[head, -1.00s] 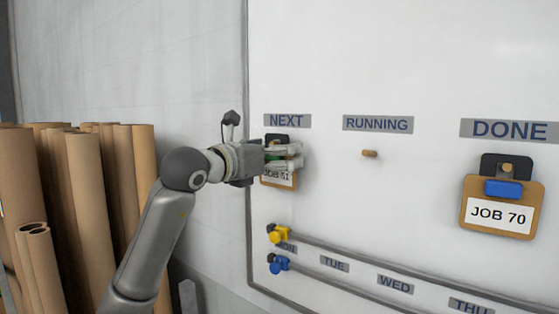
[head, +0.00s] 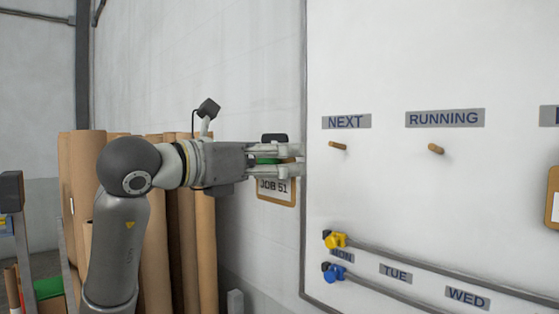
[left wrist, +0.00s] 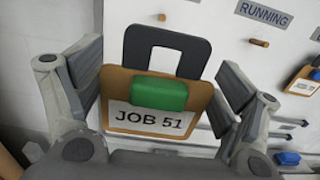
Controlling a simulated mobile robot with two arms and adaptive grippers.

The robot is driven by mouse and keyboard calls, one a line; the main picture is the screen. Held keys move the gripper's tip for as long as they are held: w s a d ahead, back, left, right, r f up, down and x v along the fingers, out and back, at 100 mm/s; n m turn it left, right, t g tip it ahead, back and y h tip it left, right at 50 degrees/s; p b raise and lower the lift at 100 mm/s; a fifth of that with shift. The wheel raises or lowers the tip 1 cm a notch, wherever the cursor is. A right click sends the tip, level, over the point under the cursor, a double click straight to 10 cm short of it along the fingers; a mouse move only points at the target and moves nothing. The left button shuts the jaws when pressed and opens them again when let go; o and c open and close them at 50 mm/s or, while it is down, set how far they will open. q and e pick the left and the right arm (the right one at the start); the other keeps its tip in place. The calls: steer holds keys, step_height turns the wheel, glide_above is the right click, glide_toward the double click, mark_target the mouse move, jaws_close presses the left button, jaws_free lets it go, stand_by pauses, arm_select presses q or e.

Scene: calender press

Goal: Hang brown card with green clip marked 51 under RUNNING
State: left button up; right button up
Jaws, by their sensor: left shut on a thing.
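The brown card marked JOB 51 (head: 275,190) hangs in my left gripper (head: 292,161), off the board's left edge in the head view. In the left wrist view the card (left wrist: 117,85) shows its green clip (left wrist: 159,94) and a dark hanger loop (left wrist: 136,42) on top, between the fingers of my left gripper (left wrist: 165,88). My left gripper is shut on the card. The RUNNING label (head: 445,118) has a bare wooden peg (head: 436,149) below it. The NEXT label (head: 346,122) also has a bare peg (head: 338,146). My right gripper is not in view.
Another brown card (head: 553,197) is cut off at the right edge. Tall cardboard tubes (head: 205,240) stand behind my left arm.

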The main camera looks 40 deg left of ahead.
arm_select(q)
steer(key=shift+r+p, duration=0.3)
steer(key=shift+r, duration=0.05)
stand_by(0.3)
steer(key=shift+s, duration=0.1)
stand_by(0.3)
steer(key=shift+s+a+r+b, duration=0.1)
steer(key=shift+s+r+b, duration=0.1)
steer(key=shift+s, duration=0.85)
steer(key=shift+s+a+r+b, duration=0.1)
steer(key=shift+s+r+b, duration=0.1)
steer(key=shift+s, duration=0.85)
steer(key=shift+s, duration=0.1)
steer(key=s+b, duration=0.1)
steer(key=s, duration=0.4)
steer(key=shift+s+a+b, duration=0.2)
steer(key=shift+s+b, duration=0.15)
steer(key=shift+s, duration=0.05)
stand_by(0.6)
